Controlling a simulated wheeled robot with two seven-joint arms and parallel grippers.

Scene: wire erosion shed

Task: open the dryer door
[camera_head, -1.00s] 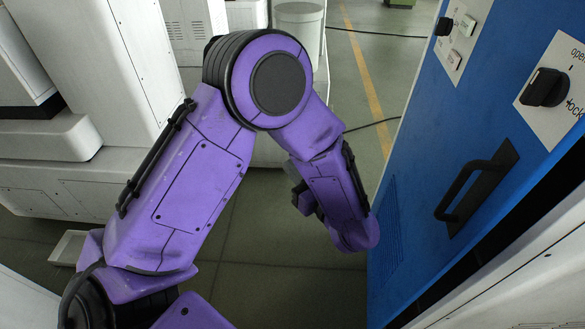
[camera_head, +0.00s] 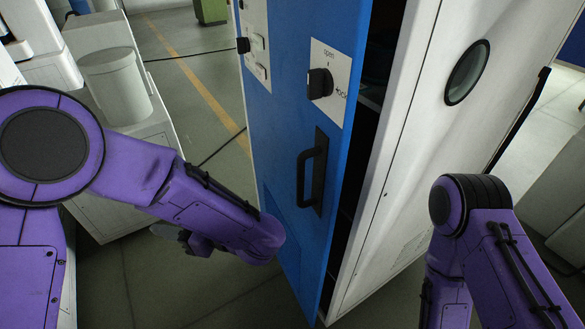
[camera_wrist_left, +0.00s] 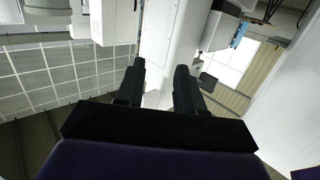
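The dryer's blue door (camera_head: 290,120) stands ajar in the middle of the head view, with a dark gap between its right edge and the white cabinet (camera_head: 395,190). A black bar handle (camera_head: 310,178) is on the door, below a black knob (camera_head: 319,83) on a plate marked open and lock. My left gripper (camera_head: 172,236) is left of the door, apart from the handle, partly hidden by its wrist and facing away. The left wrist view shows its two fingers (camera_wrist_left: 160,70) spread with nothing between them. My right arm shows at the right, but its gripper is out of view.
A round grey bin (camera_head: 117,85) and white machine housings stand at the left. A cable lies on the floor behind my left forearm. The cabinet has a round window (camera_head: 467,72). Open floor (camera_head: 190,295) shows left of the door.

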